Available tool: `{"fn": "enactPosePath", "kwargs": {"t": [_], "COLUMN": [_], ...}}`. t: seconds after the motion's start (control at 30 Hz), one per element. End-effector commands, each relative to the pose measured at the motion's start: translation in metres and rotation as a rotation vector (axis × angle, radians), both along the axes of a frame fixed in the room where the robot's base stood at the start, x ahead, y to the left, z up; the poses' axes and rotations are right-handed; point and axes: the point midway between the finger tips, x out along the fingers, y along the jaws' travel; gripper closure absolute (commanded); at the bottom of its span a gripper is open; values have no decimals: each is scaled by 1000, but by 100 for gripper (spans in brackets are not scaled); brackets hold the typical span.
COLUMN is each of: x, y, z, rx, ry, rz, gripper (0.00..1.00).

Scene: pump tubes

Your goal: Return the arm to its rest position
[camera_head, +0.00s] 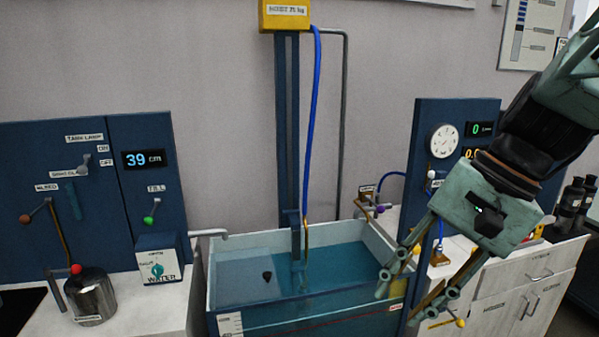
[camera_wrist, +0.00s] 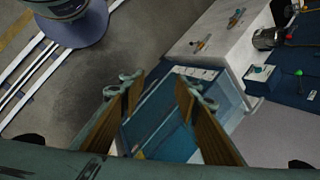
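My gripper (camera_head: 400,297) hangs at the right of the head view, in front of the right end of the water tank (camera_head: 250,325). Its two fingers point down and left, with a clear gap and nothing between them. In the wrist view my gripper (camera_wrist: 158,90) also shows open, its wood-coloured finger pads apart, with the tank behind the gap. My arm comes in from the upper right and hides part of the right panel and cabinet top.
A blue panel with a gauge (camera_head: 442,141) stands close behind my gripper. The hoist column (camera_head: 287,130) rises from the tank. A white cabinet (camera_head: 520,290) is at the right. A metal can (camera_head: 91,296) and the water control box (camera_head: 158,260) are at the left.

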Motion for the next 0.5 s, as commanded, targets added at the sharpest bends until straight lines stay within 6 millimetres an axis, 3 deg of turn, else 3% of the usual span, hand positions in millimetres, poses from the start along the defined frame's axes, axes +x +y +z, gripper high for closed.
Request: {"fn": "enactPosePath", "kwargs": {"t": [0.5], "x": [-63], "y": [-1], "z": [21], "rx": [-182], "ry": [-116], "rz": [205], "gripper": [70]}}
